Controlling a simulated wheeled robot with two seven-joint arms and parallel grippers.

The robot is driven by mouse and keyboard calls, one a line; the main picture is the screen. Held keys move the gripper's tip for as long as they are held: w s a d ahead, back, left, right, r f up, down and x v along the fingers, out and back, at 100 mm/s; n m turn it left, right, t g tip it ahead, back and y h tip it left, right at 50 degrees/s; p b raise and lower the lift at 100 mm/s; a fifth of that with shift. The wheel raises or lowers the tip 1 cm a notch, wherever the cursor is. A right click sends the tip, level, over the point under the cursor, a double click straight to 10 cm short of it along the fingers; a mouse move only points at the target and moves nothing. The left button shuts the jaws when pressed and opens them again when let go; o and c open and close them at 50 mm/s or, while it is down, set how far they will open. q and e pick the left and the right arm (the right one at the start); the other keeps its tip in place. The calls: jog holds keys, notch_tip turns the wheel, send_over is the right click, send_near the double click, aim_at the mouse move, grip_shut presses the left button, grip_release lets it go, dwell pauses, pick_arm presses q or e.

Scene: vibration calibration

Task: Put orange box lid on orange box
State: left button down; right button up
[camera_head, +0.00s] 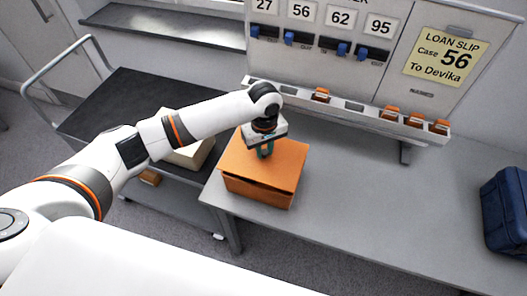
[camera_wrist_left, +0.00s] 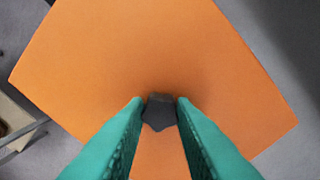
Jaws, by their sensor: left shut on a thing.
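The orange box (camera_head: 256,191) stands on the grey table near its left end. The orange lid (camera_head: 286,160) lies over the top of the box, with a thin dark gap showing between them along the front edge. The lid also fills most of the left wrist view (camera_wrist_left: 150,50). My left gripper (camera_head: 265,153) is above the lid, pointing down. Its green fingers are shut on the lid's dark grey knob (camera_wrist_left: 159,111). I cannot tell whether the lid touches the box all round. My right gripper is not in view.
A dark-topped cart (camera_head: 125,90) with a pale box (camera_head: 190,154) stands left of the table. A board with a rail of small orange-topped items (camera_head: 390,113) rises behind. A blue case (camera_head: 505,212) is at the far right. The table's middle is clear.

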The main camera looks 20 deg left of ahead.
aim_at(265, 152)
pick_arm(q)
jog(key=shift+f, duration=1.05)
jog(key=shift+d+f, duration=0.1)
jog(key=shift+f, duration=0.05)
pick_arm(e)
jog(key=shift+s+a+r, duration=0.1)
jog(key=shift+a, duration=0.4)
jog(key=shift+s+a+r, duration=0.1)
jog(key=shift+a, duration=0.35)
pick_arm(q)
jog(key=shift+f, duration=0.3)
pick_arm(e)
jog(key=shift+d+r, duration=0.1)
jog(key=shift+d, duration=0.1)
pick_arm(q)
jog(key=shift+f, duration=0.1)
jog(key=c, duration=1.2)
grip_release()
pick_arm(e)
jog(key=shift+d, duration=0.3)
